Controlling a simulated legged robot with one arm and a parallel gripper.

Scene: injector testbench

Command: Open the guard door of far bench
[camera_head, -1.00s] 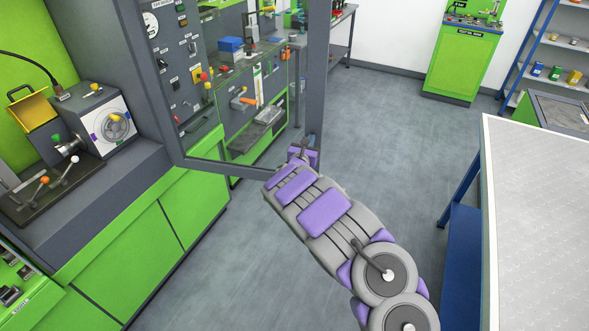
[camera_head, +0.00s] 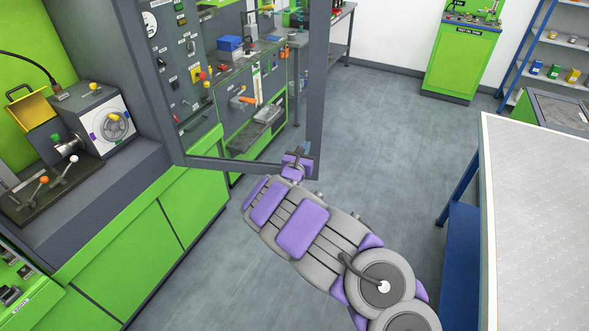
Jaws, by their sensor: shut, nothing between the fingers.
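The guard door (camera_head: 316,90) is a grey frame with a clear pane. It stands swung out from the green bench (camera_head: 140,245), whose inside shows at the left. My gripper (camera_head: 303,155) is shut with nothing in it. It is at the lower outer corner of the door frame, and my arm reaches up to it from the lower right. The fingertips are small here, and I cannot tell whether they touch the frame.
A table with a pale top (camera_head: 535,220) and blue legs stands at the right. A green machine (camera_head: 460,60) and a blue shelf rack (camera_head: 520,55) stand at the back. The grey floor (camera_head: 390,130) between is clear.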

